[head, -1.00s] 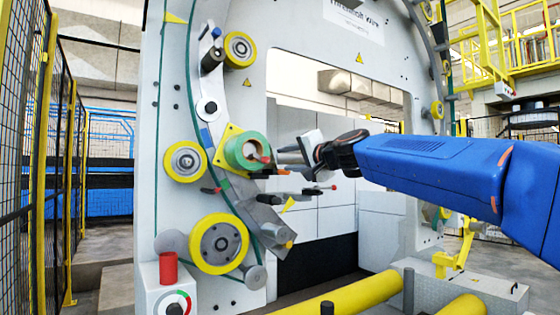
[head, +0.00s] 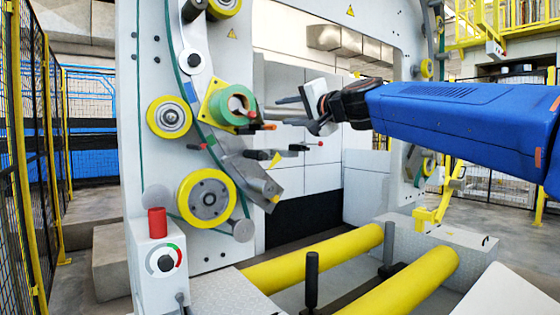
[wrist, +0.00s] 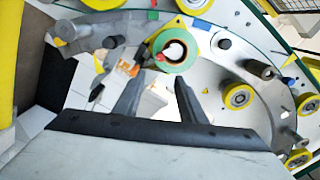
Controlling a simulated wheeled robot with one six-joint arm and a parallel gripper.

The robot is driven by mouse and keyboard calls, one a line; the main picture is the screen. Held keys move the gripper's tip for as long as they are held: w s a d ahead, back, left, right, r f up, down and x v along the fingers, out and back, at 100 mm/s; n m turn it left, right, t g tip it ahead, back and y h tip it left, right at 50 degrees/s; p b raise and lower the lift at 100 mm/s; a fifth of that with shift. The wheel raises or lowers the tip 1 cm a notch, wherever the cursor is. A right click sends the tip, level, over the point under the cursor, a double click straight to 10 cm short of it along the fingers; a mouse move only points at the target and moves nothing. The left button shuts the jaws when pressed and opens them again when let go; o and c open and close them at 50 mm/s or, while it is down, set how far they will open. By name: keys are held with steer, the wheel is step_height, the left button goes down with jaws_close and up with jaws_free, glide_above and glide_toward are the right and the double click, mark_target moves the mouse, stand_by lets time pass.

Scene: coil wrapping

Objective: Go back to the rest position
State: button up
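My gripper (head: 288,110) is at the end of my blue arm, in front of the ring machine and to the right of a green tape roll (head: 232,105) in the head view. The roll sits on a yellow plate on the machine's ring. In the wrist view my gripper (wrist: 157,88) has two dark fingers spread apart with nothing between them. The green roll (wrist: 177,65) is beyond the fingertips there, with a gap.
The grey machine frame (head: 150,85) carries yellow rollers (head: 207,199). Thick yellow bars (head: 325,255) lie low in front. A red cylinder (head: 156,222) tops a dial box (head: 160,265). A mesh fence (head: 40,150) stands left. Some open floor shows at right.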

steer(key=s+d+f+n+g+h, duration=0.2)
steer(key=s+d+f, duration=0.6)
steer(key=s+f, duration=0.5)
steer(key=s+d+f+n+g+h, duration=0.2)
steer(key=s+d+f+g+h, duration=0.2)
steer(key=s+f, duration=0.9)
steer(key=s+d+f+n+g+h, duration=0.2)
steer(key=s+d+f, duration=0.9)
steer(key=f, duration=1.7)
steer(key=shift+s+d+g+h, duration=0.35)
steer(key=shift+s+g+h, duration=0.65)
steer(key=shift+s+g, duration=0.15)
